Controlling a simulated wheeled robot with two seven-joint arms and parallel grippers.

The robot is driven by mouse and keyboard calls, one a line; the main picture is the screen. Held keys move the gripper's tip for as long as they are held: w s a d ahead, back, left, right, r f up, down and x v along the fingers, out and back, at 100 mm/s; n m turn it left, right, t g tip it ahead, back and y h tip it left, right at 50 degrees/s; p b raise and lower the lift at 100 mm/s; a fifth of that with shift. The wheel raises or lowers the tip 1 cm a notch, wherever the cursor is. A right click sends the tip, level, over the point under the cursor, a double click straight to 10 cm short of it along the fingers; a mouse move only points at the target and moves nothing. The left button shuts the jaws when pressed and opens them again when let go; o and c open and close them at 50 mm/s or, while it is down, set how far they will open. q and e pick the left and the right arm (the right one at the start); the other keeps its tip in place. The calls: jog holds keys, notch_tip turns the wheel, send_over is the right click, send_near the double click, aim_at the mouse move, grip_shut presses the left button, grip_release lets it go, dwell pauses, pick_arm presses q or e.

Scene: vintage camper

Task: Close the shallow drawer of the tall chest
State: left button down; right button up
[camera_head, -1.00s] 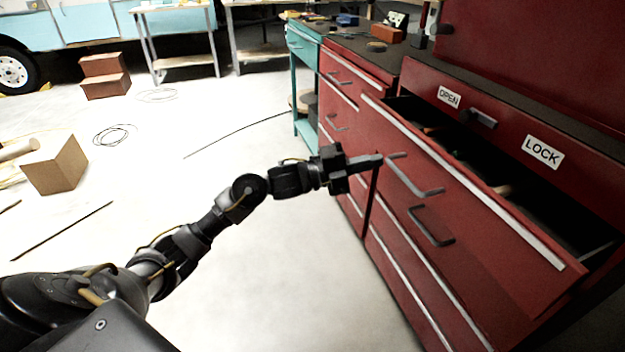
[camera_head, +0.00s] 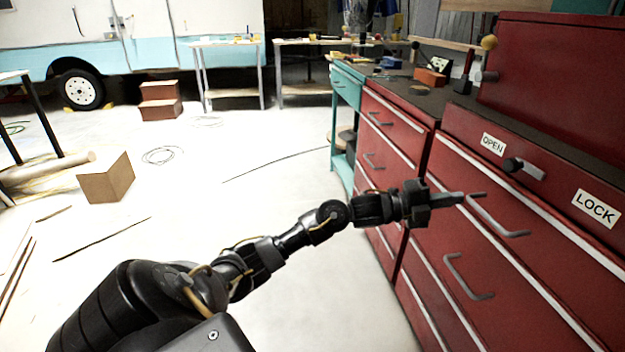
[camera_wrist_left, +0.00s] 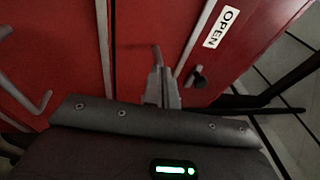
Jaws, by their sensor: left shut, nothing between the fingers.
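The tall red chest (camera_head: 540,250) stands at the right in the head view. Its shallow drawer (camera_head: 545,218), below the OPEN and LOCK labels, now sits flush or nearly flush with the chest front, and no interior shows. My left gripper (camera_head: 460,198) is shut and empty, its fingertips at the left end of the drawer's grey handle (camera_head: 500,220). In the left wrist view the shut fingers (camera_wrist_left: 160,85) point at the red front near the OPEN label (camera_wrist_left: 221,27). Whether they touch the front is unclear. My right gripper is not in view.
A lower red cabinet (camera_head: 395,125) and a teal one (camera_head: 346,90) adjoin on the left, with tools on top. The floor left of the chest is mostly clear.

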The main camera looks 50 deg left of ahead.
pick_arm(q)
jog(key=shift+w+r, duration=0.1)
jog(key=shift+r, duration=0.15)
